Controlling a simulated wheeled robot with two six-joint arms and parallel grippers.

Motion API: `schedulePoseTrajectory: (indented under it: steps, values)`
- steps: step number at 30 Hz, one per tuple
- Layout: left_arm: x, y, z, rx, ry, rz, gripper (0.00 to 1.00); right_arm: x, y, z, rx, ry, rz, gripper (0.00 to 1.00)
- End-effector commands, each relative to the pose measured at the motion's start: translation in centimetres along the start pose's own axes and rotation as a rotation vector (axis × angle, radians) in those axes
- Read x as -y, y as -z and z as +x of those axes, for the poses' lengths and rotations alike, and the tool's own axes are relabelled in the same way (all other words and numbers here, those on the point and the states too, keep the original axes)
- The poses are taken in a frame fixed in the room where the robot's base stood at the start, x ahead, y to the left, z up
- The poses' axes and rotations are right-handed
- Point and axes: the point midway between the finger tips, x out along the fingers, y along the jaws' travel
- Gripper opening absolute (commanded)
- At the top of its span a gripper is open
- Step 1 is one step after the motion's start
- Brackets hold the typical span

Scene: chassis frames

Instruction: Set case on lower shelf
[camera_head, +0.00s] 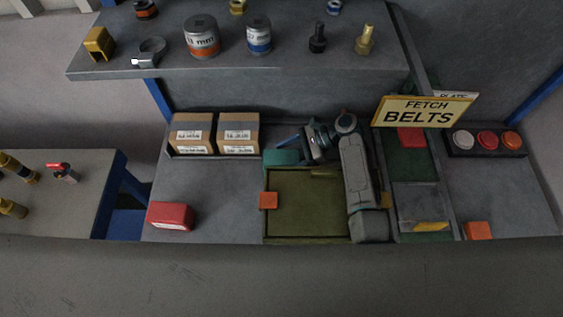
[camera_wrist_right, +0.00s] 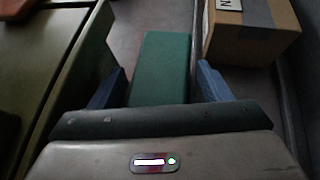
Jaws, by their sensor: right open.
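A green case-like block (camera_head: 281,158) sits on the lower surface behind the olive tray; it also shows in the right wrist view (camera_wrist_right: 160,65). My right gripper (camera_head: 287,143) is beside it in the head view. In the right wrist view the two blue fingers (camera_wrist_right: 158,85) are spread, one on each side of the near end of the green block, with no clear contact. A red case-like box (camera_head: 171,216) with a white label lies on the lower shelf (camera_head: 205,185) at the front left. My left gripper is not in view.
Two cardboard boxes (camera_head: 238,134) stand behind the red box; one is close beside the green block in the wrist view (camera_wrist_right: 252,28). The olive tray (camera_head: 300,237) lies under my right arm. An upper shelf (camera_head: 120,67) holds cans and bolts. A belts sign (camera_head: 425,110) stands right.

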Motion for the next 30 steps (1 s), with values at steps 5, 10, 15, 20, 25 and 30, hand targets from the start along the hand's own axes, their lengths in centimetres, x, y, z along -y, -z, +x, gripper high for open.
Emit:
schedulePoseTrajectory:
  steps: [5,10,15,20,25,30]
  values:
    - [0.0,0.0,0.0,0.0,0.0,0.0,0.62,0.0,0.0,-0.1,-0.001,0.0,0.001,0.5]
    - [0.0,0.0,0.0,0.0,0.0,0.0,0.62,0.0,0.1,-0.1,-0.001,0.0,0.001,0.19]
    - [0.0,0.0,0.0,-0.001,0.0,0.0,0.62,0.0,0.0,-0.1,0.0,0.001,0.0,0.19]
    - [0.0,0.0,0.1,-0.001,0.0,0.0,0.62,0.1,-0.3,-0.2,0.0,0.002,-0.001,0.19]
    - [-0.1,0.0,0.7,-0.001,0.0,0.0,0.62,0.1,-1.7,-1.0,0.0,0.004,-0.005,0.19]
    - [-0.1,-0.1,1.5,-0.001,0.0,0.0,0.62,0.1,-4.1,-2.3,-0.001,0.004,-0.006,0.19]
